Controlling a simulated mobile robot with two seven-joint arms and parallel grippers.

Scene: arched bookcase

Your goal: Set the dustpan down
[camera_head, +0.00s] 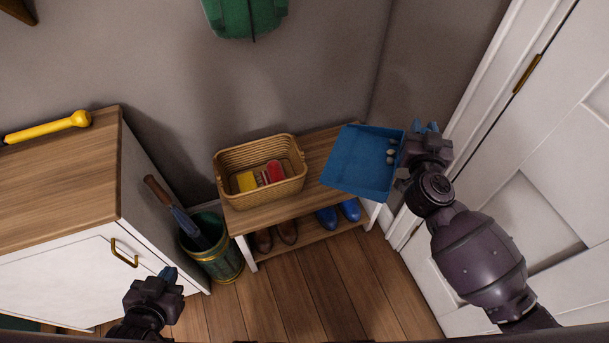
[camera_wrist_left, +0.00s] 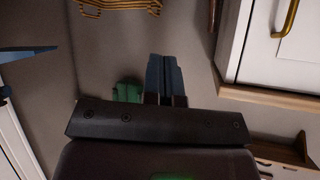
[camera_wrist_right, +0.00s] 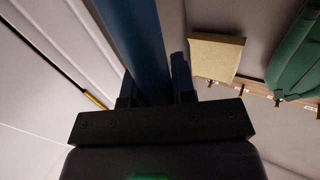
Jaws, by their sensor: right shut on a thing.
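The blue dustpan (camera_head: 358,165) is in the head view, above the right end of the wooden bench (camera_head: 325,147). Several small grey lumps (camera_head: 391,152) lie in it near its right side. My right gripper (camera_head: 427,132) is at the pan's right and is shut on its handle; in the right wrist view the blue handle (camera_wrist_right: 135,40) runs up from between the fingers. The head view does not clearly show whether the pan touches the bench. My left gripper (camera_head: 168,275) is empty in front of the white cabinet, its fingers (camera_wrist_left: 163,75) together in the left wrist view.
A wicker basket (camera_head: 230,198) with yellow and red things stands on the bench, left of the pan. Brown shoes (camera_head: 287,231) and blue shoes (camera_head: 327,217) are on the lower shelf. A green bin (camera_head: 222,263) stands beside the cabinet (camera_head: 60,270). A white door (camera_head: 540,180) is close on the right.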

